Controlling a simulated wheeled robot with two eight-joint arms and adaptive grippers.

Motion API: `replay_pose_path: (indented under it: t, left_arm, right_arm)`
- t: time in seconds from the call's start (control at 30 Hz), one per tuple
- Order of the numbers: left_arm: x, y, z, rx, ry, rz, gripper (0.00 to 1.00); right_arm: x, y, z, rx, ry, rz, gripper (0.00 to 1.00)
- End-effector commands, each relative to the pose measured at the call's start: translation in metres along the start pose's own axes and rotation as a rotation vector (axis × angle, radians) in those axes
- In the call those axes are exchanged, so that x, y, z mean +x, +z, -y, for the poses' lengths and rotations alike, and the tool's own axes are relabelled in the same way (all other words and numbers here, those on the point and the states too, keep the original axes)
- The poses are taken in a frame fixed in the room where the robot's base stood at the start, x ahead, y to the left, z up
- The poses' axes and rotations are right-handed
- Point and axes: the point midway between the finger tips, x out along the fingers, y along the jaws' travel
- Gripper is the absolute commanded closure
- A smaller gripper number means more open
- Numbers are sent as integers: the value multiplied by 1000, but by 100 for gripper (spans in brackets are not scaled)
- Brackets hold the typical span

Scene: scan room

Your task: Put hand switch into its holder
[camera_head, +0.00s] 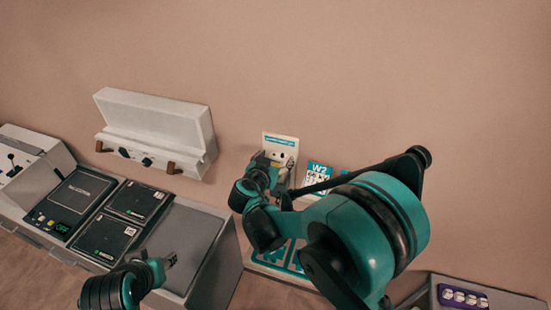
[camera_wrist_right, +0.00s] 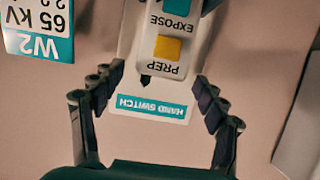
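The hand switch (camera_wrist_right: 190,48), a white body with a yellow PREP button and a teal EXPOSE button, shows upside down in the right wrist view. Behind its end is a white wall plate (camera_wrist_right: 150,107) with a teal HAND SWITCH label; this plate also shows in the head view (camera_head: 281,142). My right gripper (camera_wrist_right: 159,76) appears open, its fingertips on either side of the switch's end. Whether they touch it is unclear. The holder's seat is hidden, so I cannot tell whether the switch sits in it. My left gripper (camera_head: 170,261) is low over the console, its fingers too small to read.
A white wall box (camera_head: 155,125) is left of the plate. A grey console (camera_head: 185,235) with black panels stands below it. A W2 card (camera_head: 318,175) hangs right of the plate. A grey unit with a purple panel (camera_head: 463,297) is at lower right.

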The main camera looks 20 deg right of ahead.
Motion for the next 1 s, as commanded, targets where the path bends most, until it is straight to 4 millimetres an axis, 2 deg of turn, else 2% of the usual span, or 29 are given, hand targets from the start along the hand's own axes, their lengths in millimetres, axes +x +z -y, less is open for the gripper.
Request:
replay_pose_path:
  t: [0.17, 0.27, 0.6, 0.7, 0.83, 1.0]
  left_arm:
    - [0, 0, 0, 0, 0, 0, 60]
    - [0, 0, 0, 0, 0, 0, 60]
    - [0, 0, 0, 0, 0, 0, 60]
    - [0, 0, 0, 0, 0, 0, 60]
    - [0, 0, 0, 0, 0, 0, 60]
    - [0, 0, 0, 0, 0, 0, 60]
  right_arm:
    - [-3, 0, 0, 0, -1, 1, 27]
    - [-14, 0, 1, -1, -1, 1, 27]
    - [-86, 1, 1, -3, -4, 1, 27]
    - [-103, 1, 1, -1, -4, 1, 27]
    - [-116, 0, 1, -1, -2, 0, 27]
    - [-120, 0, 0, 0, 0, 0, 27]
